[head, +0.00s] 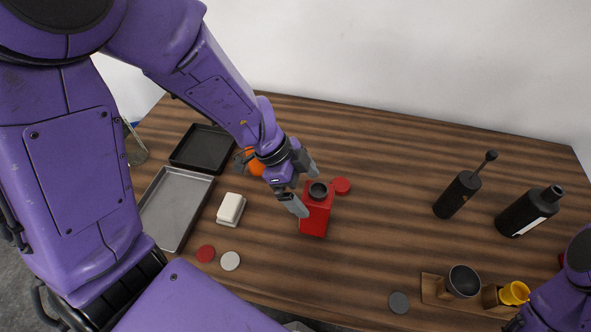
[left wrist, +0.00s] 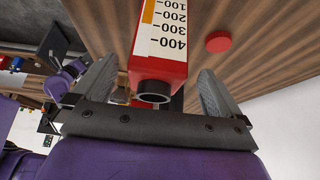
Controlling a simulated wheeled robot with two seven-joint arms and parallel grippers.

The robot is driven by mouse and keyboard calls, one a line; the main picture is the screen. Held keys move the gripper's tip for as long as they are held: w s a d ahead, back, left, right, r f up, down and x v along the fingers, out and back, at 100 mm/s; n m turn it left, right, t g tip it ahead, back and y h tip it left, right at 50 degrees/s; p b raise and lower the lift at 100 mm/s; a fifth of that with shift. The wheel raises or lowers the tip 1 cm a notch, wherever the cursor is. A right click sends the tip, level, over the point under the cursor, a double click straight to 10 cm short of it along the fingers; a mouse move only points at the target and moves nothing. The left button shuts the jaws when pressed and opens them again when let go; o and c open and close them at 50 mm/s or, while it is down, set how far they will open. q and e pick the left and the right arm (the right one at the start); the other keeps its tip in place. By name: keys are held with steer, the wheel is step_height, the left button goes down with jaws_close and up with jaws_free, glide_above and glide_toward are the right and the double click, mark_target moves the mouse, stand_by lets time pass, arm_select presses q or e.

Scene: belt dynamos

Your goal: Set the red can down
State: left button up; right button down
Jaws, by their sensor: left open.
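The red can (head: 315,211) stands upright on the wooden table, with a dark round mouth on top. My left gripper (head: 304,190) is at the can, with one finger on each side of its upper part. In the left wrist view the red can (left wrist: 160,68) shows a white scale label with numbers. There the left gripper's (left wrist: 162,95) fingers are spread, with gaps between them and the can. My right arm shows only in part at the lower right of the head view; its gripper is not seen.
A red disc (head: 341,186) lies just right of the can. A white block (head: 231,208), metal tray (head: 172,212) and black tray (head: 203,148) are left. Black bottles (head: 458,195) (head: 528,211) stand right; a wooden holder (head: 437,290) is at front right. The table between is clear.

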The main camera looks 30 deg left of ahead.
arm_select(q)
steer(key=p+v, duration=0.3)
steer(key=v, duration=0.4)
